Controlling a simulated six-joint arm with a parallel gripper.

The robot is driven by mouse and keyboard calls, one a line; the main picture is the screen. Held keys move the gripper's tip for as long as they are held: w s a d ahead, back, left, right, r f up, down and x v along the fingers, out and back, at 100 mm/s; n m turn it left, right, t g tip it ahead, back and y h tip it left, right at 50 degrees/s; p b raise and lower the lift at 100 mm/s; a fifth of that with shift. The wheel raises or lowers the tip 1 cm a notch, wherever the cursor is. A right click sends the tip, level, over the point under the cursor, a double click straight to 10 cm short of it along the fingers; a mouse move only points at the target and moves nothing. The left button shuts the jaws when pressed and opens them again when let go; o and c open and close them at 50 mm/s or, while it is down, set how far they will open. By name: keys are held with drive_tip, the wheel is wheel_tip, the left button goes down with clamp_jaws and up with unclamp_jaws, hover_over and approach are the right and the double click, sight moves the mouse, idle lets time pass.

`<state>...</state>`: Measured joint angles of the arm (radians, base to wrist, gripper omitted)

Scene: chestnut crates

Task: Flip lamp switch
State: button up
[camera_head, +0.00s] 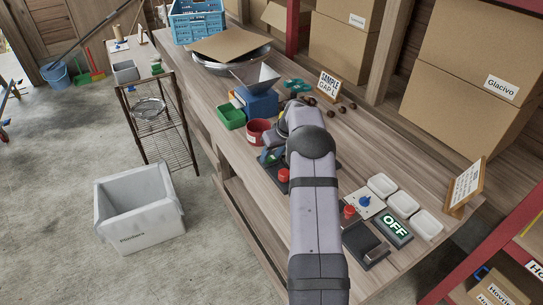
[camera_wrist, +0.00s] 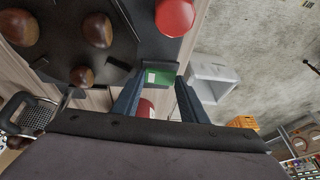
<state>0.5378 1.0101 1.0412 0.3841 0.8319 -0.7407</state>
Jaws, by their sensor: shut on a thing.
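A dark sign with lit "OFF" letters (camera_head: 391,230) lies at the near right of the bench. Next to it is a flat black box (camera_head: 365,243); I cannot tell whether it is the lamp switch. A red knob (camera_head: 349,211) and a blue knob (camera_head: 364,201) sit just beyond. My gripper (camera_head: 268,158) is farther along the bench, left of these controls and partly hidden by my arm. A red round part (camera_wrist: 175,16) on a black base is close by.
Chestnuts (camera_wrist: 97,30) lie on a dark surface near my gripper. A green tray (camera_head: 230,116), a red cup (camera_head: 257,131) and a blue funnel box (camera_head: 260,103) stand beyond it. White dishes (camera_head: 403,205) line the right. A grey bin (camera_head: 140,207) stands on the floor.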

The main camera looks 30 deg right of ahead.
drive_tip(key=o, duration=0.8)
drive_tip(key=shift+c, duration=0.2)
drive_tip(key=shift+r, duration=0.1)
drive_tip(key=b+v, duration=0.3)
drive_tip(key=v, duration=0.4)
drive_tip(key=shift+s, duration=0.15)
